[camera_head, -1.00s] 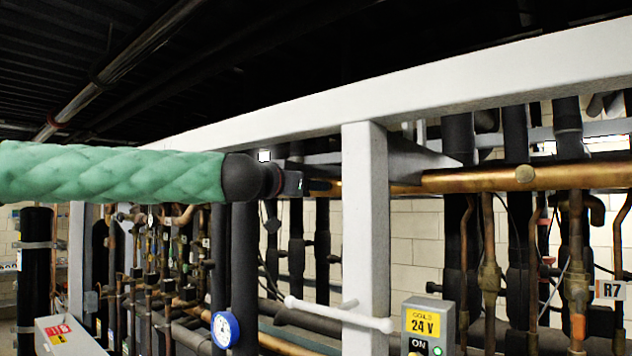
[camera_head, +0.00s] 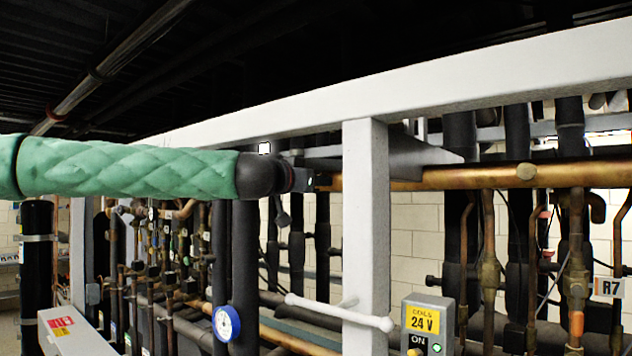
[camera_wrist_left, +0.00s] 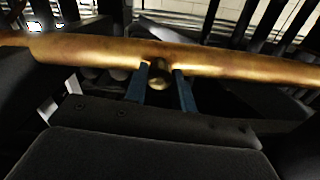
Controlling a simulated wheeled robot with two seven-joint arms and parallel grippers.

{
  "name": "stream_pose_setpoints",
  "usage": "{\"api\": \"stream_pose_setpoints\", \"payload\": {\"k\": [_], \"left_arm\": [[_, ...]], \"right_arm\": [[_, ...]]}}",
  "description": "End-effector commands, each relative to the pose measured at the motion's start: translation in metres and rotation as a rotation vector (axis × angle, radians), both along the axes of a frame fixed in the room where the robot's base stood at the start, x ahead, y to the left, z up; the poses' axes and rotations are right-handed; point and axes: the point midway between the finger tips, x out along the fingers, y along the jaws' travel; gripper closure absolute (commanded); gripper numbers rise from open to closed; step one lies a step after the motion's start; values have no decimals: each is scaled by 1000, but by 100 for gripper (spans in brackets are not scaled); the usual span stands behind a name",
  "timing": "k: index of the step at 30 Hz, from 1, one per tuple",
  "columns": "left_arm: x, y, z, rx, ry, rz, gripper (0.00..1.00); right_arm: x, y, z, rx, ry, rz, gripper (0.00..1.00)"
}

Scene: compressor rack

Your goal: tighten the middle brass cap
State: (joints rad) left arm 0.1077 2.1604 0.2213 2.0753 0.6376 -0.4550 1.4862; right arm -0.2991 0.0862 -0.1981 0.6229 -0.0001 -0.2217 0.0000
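A brass cap (camera_wrist_left: 158,75) sits on the copper pipe (camera_wrist_left: 90,50) in the left wrist view, between the two blue fingers of my left gripper (camera_wrist_left: 162,80). The fingers stand apart, one on each side of the cap, and I see no clear grip on it. In the head view my left gripper (camera_head: 303,181) is at the left end of the visible copper pipe (camera_head: 450,179), left of the white post. Its fingers are too small to make out there. My right gripper is out of view.
The white post (camera_head: 365,230) and white top beam (camera_head: 440,85) frame the rack near my left gripper. A white bar (camera_head: 340,314), a blue-rimmed gauge (camera_head: 227,323) and a grey 24 V box (camera_head: 427,322) are lower down. Dark vertical pipes stand close behind.

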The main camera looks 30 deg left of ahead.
Motion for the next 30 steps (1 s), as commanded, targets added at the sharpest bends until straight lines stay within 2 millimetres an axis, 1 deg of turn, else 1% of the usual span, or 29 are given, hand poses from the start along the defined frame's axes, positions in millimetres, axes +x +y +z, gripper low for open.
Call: {"api": "stream_pose_setpoints", "payload": {"k": [9,14,17,24,30], "left_arm": [[0,0,0,30,-2,0,97],[0,0,-1,100,-8,1,97],[0,0,-1,168,-12,1,97],[0,1,-1,383,-29,1,97],[0,1,0,574,-46,2,97]], "right_arm": [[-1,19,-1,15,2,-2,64],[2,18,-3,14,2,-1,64],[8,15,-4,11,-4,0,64],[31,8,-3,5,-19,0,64],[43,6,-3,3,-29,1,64]]}}
